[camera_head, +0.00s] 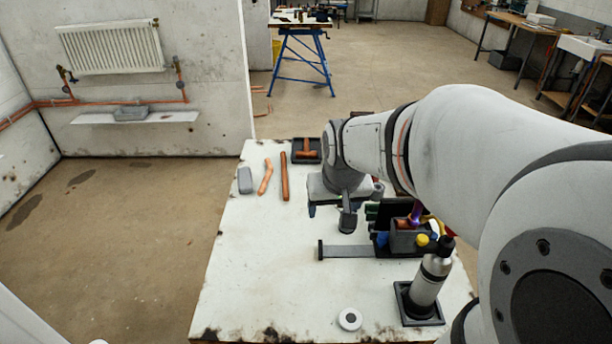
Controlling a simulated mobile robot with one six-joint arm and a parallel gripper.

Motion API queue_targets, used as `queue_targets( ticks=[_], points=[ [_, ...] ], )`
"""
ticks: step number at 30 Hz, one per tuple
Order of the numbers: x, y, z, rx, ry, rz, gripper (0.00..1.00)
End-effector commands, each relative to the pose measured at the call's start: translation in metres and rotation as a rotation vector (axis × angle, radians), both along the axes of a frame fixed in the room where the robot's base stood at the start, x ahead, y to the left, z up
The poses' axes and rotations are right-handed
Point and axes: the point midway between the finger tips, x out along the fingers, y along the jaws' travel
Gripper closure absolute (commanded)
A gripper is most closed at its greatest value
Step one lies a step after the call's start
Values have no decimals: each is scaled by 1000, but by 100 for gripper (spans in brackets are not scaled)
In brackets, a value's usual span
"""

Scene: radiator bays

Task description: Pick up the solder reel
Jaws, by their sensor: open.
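A small white ring with a dark centre, which looks like the solder reel (342,320), lies flat on the white worktop (270,265) near its front edge. My gripper (330,214) hangs over the middle of the worktop, well behind the reel and apart from it. Its jaws are open, and I see nothing between them. My arm comes in from the right and hides part of the worktop's right side.
A silver bottle (431,278) stands in a dark square holder right of the reel. Behind it are a tool caddy (405,238) and a grey bar (348,251). Copper pieces (284,178), a grey block (245,181) and a dark tray (298,157) lie farther back. The front left is clear.

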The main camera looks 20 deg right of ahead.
Motion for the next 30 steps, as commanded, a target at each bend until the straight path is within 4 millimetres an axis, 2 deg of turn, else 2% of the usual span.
queue_targets(
  ticks=[1,6,9,12,16,30],
  points=[
    [21,-15,-40,0,2,-32,31],
    [76,-60,-105,-5,-27,-112,31],
    [97,-81,-134,-7,-40,-144,31],
    [110,-96,-153,-9,-50,-167,31],
    [118,-104,-165,-12,-54,-178,31],
    [145,-109,-212,-12,-53,-176,31]
  ],
)
